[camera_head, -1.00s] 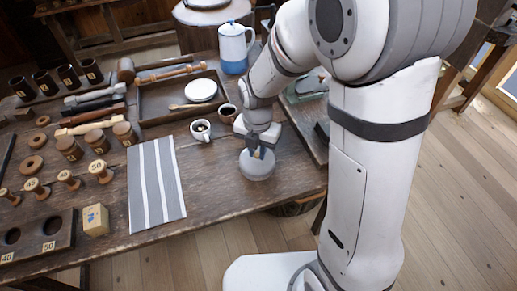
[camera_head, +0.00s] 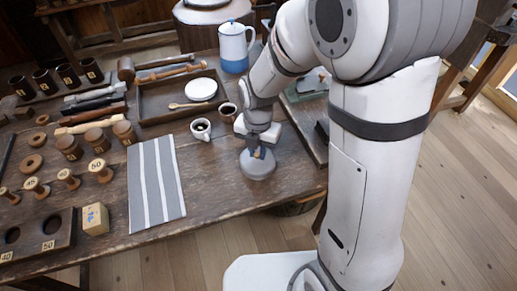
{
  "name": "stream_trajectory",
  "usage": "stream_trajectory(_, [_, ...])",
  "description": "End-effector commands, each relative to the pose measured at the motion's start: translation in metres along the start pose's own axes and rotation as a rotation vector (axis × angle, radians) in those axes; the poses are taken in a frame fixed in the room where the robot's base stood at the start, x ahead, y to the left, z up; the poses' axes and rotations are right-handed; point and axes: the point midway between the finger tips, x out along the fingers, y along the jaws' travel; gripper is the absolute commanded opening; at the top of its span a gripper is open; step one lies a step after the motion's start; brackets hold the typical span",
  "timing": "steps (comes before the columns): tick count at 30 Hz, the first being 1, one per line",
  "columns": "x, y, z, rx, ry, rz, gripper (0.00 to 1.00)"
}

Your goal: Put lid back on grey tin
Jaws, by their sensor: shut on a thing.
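The grey tin (camera_head: 257,168) is a low round shape near the right end of the table's front part. My gripper (camera_head: 258,153) points down right over it and is shut on the lid by its top. The lid is mostly hidden by the fingers and blends with the grey of the tin. I cannot tell whether the lid's rim is seated on the tin or a little above it.
Two cups (camera_head: 201,129) and (camera_head: 228,113) stand just left of my gripper. Behind them is a dark tray (camera_head: 160,110) with a white dish (camera_head: 200,89). A striped cloth (camera_head: 156,184) lies left. A blue-white jug (camera_head: 235,48) stands behind.

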Motion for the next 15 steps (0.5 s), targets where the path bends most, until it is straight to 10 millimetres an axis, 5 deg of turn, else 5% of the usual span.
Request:
stream_trajectory(5, [-0.0002, -0.0001, 0.0002, 0.0, 0.0, 0.0, 0.0])
stream_trajectory(6, [-0.0002, -0.0001, 0.0002, 0.0, 0.0, 0.0, 0.2])
stream_trajectory(15, [-0.0001, -0.0002, 0.0003, 0.001, 0.0, 0.0, 0.43])
